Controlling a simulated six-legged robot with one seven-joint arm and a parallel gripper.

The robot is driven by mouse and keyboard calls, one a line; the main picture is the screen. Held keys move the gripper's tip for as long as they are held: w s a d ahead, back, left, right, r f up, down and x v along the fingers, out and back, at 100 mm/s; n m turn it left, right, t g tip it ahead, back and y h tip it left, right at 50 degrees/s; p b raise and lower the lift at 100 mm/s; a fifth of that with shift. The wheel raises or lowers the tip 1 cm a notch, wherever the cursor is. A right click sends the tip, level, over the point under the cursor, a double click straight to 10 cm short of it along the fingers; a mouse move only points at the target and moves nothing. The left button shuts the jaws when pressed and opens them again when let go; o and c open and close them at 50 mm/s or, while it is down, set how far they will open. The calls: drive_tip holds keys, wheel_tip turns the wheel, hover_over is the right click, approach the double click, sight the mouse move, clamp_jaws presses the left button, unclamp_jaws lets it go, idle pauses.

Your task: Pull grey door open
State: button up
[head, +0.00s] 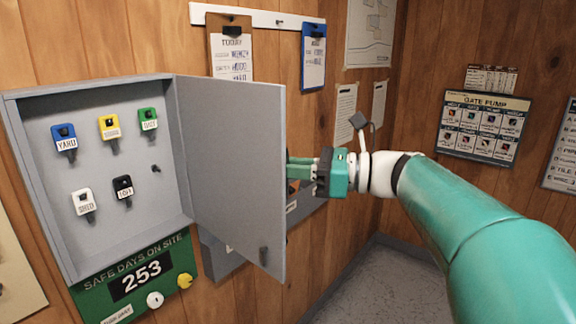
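The grey door (232,170) of a grey wall cabinet (45,220) stands swung well out from the cabinet, hinged on the cabinet's right side. A small dark knob or latch (263,256) shows near its lower free edge. My gripper (296,168) is at the right of the door's free edge, at about mid height. Its green fingers point left toward the door, and their tips seem to pass behind the edge. I cannot tell whether they touch the door or how far apart they are.
Several coloured key tags, such as the blue one (64,138), hang inside the cabinet. A green safety sign (135,280) is below. Clipboards (313,58) hang on the wall behind. A grey box or tray (222,256) is partly hidden behind the door. Floor (385,285) shows clear at lower right.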

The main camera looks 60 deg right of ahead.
drive_tip(key=shift+o, duration=1)
drive_tip(key=shift+w, duration=0.2)
drive_tip(key=shift+s+r, duration=0.1)
drive_tip(key=shift+s, duration=0.15)
drive_tip(key=v, duration=1.4)
